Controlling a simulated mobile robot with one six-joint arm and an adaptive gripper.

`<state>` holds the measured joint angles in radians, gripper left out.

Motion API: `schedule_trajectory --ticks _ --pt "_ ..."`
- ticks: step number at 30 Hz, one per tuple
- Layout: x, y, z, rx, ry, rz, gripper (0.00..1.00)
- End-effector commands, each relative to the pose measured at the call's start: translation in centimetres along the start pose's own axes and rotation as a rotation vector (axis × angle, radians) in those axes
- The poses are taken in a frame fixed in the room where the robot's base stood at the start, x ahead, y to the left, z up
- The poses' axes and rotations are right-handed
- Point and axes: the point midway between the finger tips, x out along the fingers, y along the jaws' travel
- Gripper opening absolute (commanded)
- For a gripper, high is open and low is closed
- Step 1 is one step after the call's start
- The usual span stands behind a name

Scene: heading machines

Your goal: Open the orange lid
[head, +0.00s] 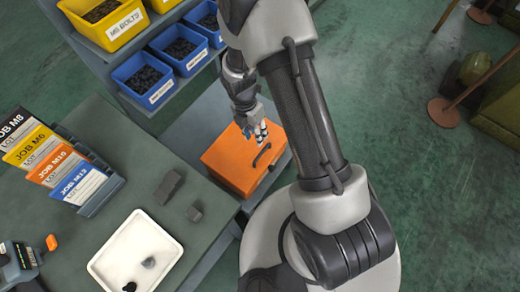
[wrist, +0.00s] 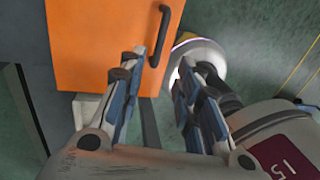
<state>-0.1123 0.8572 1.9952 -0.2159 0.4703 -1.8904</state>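The orange lid (head: 232,160) lies flat and closed on a low box beside the bench in the head view. It fills the upper middle of the wrist view (wrist: 95,45). A black bar handle (head: 262,155) is fixed near the lid's right edge and shows upright in the wrist view (wrist: 160,35). My gripper (head: 260,133) is over the lid's far part, close to the handle. In the wrist view my gripper (wrist: 163,72) is open and empty, and the handle's lower end appears between the fingertips, near the left one. I cannot tell the height gap.
A bench with a white tray (head: 100,265), grey blocks (head: 168,187) and a rack of job cards (head: 85,190) stands left. A shelf with blue bins (head: 140,78) and a yellow bin (head: 105,35) stands behind. Green floor at right is clear near my base.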

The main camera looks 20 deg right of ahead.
Motion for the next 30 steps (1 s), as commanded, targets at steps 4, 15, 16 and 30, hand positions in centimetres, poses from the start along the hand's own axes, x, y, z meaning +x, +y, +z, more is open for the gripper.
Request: schedule_trajectory --ticks 4,15,16,30 --pt "3.8 0.0 0.0 0.001 0.002 -0.003 0.31" --pt "9.9 0.0 0.0 0.002 -0.001 0.000 0.31" --pt "10.2 0.0 0.0 0.002 -0.001 0.000 0.31" --pt "10.7 0.0 0.1 0.003 -0.001 0.002 0.27"
